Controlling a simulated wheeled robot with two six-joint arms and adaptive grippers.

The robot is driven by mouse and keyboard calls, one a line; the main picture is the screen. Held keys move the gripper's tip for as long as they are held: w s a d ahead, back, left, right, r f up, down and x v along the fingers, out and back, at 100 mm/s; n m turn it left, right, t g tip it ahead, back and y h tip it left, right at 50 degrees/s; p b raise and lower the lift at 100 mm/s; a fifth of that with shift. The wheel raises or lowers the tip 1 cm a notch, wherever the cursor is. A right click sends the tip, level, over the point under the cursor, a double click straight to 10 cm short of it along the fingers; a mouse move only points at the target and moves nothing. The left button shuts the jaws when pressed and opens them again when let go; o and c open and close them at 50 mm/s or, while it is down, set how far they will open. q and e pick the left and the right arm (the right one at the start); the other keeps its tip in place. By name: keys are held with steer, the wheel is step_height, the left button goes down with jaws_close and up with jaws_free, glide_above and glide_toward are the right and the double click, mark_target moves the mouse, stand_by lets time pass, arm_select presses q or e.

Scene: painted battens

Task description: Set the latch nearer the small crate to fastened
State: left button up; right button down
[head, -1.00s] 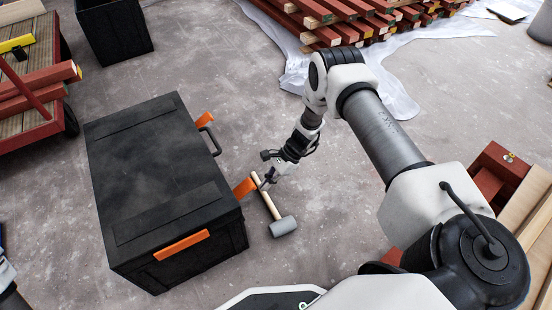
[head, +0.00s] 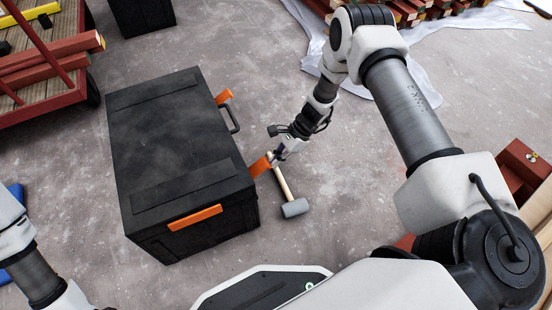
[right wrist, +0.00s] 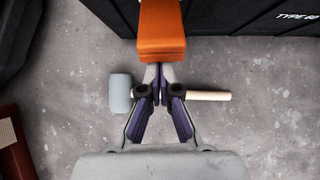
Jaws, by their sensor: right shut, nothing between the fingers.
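A large black chest (head: 165,140) stands on the floor. Its right side carries two orange latches with a dark handle (head: 233,118) between them. The far latch (head: 224,96) is on the side towards a smaller black crate (head: 143,14). The near latch (head: 260,166) juts outward from the chest. My right gripper (head: 276,158) is at the near latch's outer end. In the right wrist view, the shut, empty fingertips (right wrist: 158,69) are just by the end of that orange latch (right wrist: 162,35); contact is unclear. My left gripper is out of view.
A mallet (head: 293,208) lies on the floor under my right gripper. An orange piece (head: 195,217) is on the chest's front. A cart with red battens (head: 50,70) stands left. Battens (head: 430,10) lie on white sheeting at the back. Floor right of the chest is mostly clear.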

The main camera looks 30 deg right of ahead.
mark_target(267, 162)
steer(key=r+h+p, duration=0.1)
steer(key=p, duration=0.1)
steer(key=a+r+h+p, duration=0.1)
steer(key=p, duration=0.2)
steer(key=a+r+h+p, duration=0.1)
steer(key=r+h+p, duration=0.1)
steer(key=shift+a+r+p, duration=0.4)
steer(key=shift+a+p, duration=0.05)
steer(key=shift+p, duration=0.25)
steer(key=shift+w+a+r+p, duration=0.1)
steer(key=shift+a+r+p, duration=0.3)
steer(key=shift+a, duration=0.4)
steer(key=shift+f, duration=0.1)
steer(key=shift+r+p, duration=0.6)
steer(key=shift+r, duration=0.3)
